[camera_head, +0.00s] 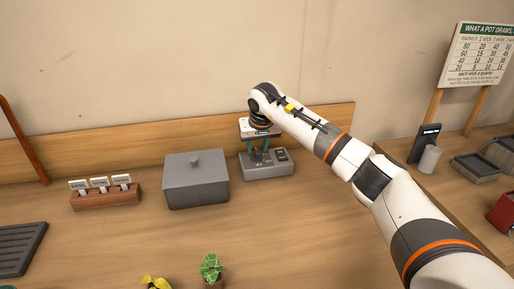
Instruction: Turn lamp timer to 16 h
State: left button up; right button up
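A low grey box with a darker panel on top, which looks like the lamp timer (281,168), stands on the bench near the back wall, right of the middle. My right gripper (259,151) points down over the left part of this box. Its two dark fingers stand some way apart, with their tips at or close to the box's top. Whether they touch a dial between them is too small to tell. The dial and any hour marks cannot be read, and the gripper partly covers the panel. My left gripper is not in view.
A grey lidded box (196,183) stands just left of the timer. A wooden block with labelled tags (105,198) is farther left. A small potted plant (211,267) is at the front. A dark device (424,143) and white cylinder (429,160) stand right. The bench in front of the timer is clear.

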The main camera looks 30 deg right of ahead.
jog(key=shift+x, duration=0.9)
jog(key=shift+c, duration=0.4)
grip_shut()
